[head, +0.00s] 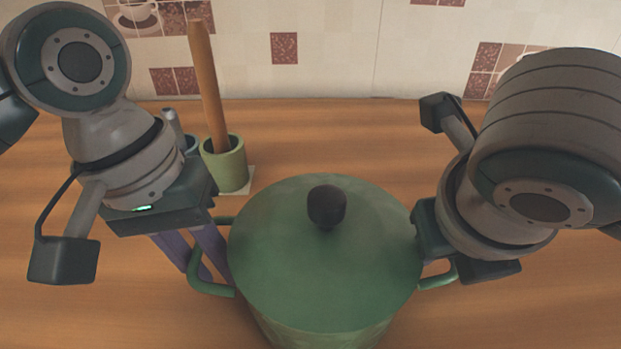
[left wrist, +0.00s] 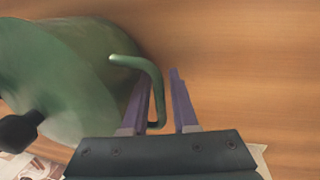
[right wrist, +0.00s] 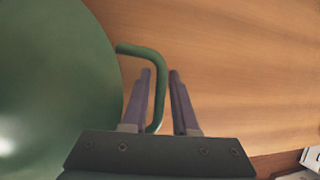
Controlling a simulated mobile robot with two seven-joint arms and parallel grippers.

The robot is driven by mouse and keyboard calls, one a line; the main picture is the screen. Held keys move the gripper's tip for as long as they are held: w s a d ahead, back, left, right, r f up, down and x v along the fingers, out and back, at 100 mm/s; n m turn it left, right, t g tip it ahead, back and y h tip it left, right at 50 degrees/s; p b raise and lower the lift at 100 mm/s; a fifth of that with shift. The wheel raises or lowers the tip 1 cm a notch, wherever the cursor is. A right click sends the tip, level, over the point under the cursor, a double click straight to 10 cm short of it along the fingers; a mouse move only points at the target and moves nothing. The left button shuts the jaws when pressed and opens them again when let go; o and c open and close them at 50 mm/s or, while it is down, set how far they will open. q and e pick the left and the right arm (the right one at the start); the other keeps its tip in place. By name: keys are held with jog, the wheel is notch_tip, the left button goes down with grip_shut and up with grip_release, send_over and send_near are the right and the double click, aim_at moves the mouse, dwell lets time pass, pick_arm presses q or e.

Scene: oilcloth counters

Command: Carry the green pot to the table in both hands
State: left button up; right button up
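The green pot (head: 290,270) with its lid and black knob (head: 326,206) stands on the wooden surface, between my arms. My left gripper (head: 211,279) is at the pot's left handle (head: 212,289). In the left wrist view its two purple fingers (left wrist: 162,73) are apart, with the handle (left wrist: 153,78) between them. My right gripper's fingers are hidden in the head view behind its own body, beside the right handle (head: 438,281). In the right wrist view the fingers (right wrist: 160,71) are apart on either side of that handle (right wrist: 159,85).
A green cup (head: 226,165) holding a wooden rolling-pin-like stick (head: 207,80) stands behind my left gripper, close to the pot. A tiled wall (head: 340,50) rises behind the counter (head: 300,130).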

pick_arm(q)
jog(key=shift+f, duration=0.15)
pick_arm(e)
jog(key=shift+f, duration=0.15)
pick_arm(q)
jog(key=shift+c, duration=0.2)
pick_arm(e)
jog(key=shift+c, duration=0.2)
pick_arm(q)
grip_shut()
pick_arm(e)
grip_shut()
jog(key=shift+w, duration=0.1)
dwell(0.5)
